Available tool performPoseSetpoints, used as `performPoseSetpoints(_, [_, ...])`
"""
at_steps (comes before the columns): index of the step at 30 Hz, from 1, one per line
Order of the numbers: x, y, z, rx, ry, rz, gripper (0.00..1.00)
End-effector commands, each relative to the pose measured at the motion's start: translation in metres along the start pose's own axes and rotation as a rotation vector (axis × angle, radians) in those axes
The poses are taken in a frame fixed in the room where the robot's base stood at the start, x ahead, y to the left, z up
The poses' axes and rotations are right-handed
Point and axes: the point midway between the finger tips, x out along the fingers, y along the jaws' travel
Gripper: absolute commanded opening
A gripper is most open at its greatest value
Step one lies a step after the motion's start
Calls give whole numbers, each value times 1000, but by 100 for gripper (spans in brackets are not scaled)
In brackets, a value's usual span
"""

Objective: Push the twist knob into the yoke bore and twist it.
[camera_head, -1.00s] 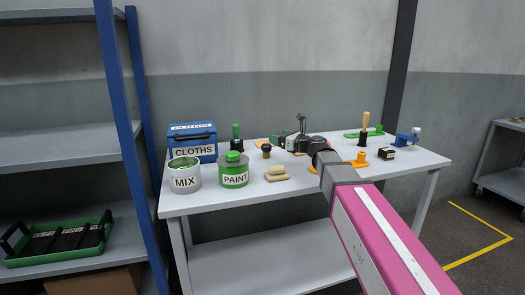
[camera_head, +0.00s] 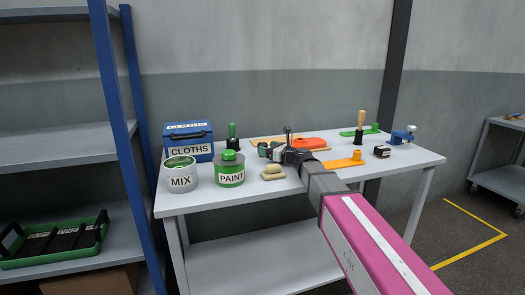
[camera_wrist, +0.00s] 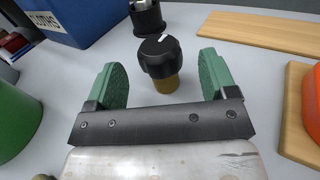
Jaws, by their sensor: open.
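The twist knob (camera_wrist: 160,58) is black with a white mark on top and a brass-coloured stem below. It stands upright on the table in the wrist view. My gripper (camera_wrist: 161,78) is open, with one green finger on each side of the knob, both apart from it. In the head view my gripper (camera_head: 268,151) is low over the middle of the table and hides the knob. An orange block (camera_head: 309,142) lies on a wooden board behind my wrist, partly hidden; I cannot tell whether it is the yoke. No bore is visible.
The blue CLOTHS box (camera_head: 188,142), MIX tin (camera_head: 180,174), green PAINT tin (camera_head: 231,170) and pale blocks (camera_head: 272,172) stand to the left. A black-based, green-topped tool (camera_head: 232,140) is behind. An orange bracket (camera_head: 345,162) and blue clamp (camera_head: 403,135) are right.

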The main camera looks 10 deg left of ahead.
Motion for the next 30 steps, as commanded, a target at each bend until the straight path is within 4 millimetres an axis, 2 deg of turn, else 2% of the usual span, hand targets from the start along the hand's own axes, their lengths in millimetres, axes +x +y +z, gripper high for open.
performPoseSetpoints(1, [12,-2,0,0,0,1,78])
performPoseSetpoints(6, [32,-1,0,0,0,0,78])
performPoseSetpoints(14, [34,0,0,0,0,-1,78])
performPoseSetpoints(19, [34,0,0,0,0,-1,23])
performPoseSetpoints(22, [33,0,0,0,0,-1,22])
performPoseSetpoints(23, [33,0,0,0,0,-1,18])
performPoseSetpoints(30, [33,0,2,0,-1,-1,18])
